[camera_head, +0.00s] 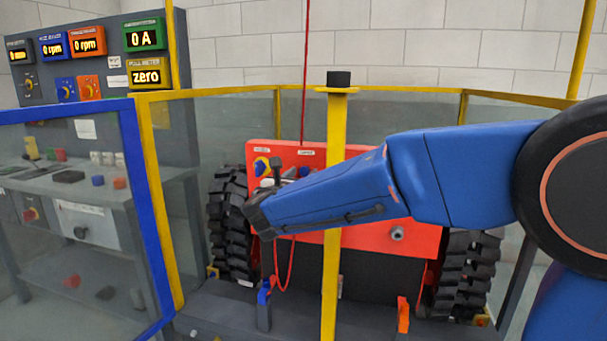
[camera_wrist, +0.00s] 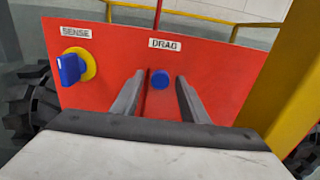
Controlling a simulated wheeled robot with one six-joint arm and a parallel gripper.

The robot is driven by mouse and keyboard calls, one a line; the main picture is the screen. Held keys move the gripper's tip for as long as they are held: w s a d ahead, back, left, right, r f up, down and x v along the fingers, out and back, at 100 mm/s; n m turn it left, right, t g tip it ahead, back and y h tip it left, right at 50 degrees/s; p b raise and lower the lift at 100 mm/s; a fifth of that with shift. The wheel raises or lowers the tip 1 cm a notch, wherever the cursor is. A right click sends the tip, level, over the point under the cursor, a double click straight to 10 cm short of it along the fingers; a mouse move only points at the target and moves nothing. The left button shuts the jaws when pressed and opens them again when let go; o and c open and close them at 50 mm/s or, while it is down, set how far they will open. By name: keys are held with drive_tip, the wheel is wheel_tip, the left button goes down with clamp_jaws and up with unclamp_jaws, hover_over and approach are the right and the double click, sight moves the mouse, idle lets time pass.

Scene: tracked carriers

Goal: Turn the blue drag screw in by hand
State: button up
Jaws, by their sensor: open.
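The blue drag screw (camera_wrist: 160,79) is a round blue knob on the red panel (camera_wrist: 110,62), below the label DRAG (camera_wrist: 165,44). In the wrist view my gripper (camera_wrist: 157,88) is open, with one finger on each side of the screw. I cannot tell how far the fingertips are from the panel, and no finger visibly touches the screw. In the head view my gripper (camera_head: 262,215) reaches the red panel (camera_head: 420,238) from the right, and my arm covers much of the panel and the screw.
A blue selector (camera_wrist: 70,69) on a yellow disc sits left of the screw, under the label SENSE (camera_wrist: 76,32). A yellow post (camera_head: 331,270) stands in front of the carrier. Black tracks (camera_head: 231,235) flank the panel. An open-looking blue frame (camera_head: 140,200) stands left.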

drive_tip(key=shift+c, duration=0.3)
drive_tip(key=c, duration=0.8)
drive_tip(key=m, duration=0.6)
drive_tip(key=shift+m, duration=0.4)
drive_tip(key=m, duration=0.3)
drive_tip(key=shift+m, duration=0.3)
drive_tip(key=m, duration=0.3)
drive_tip(key=shift+m, duration=0.4)
drive_tip(key=m, duration=0.4)
drive_tip(key=shift+m, duration=0.7)
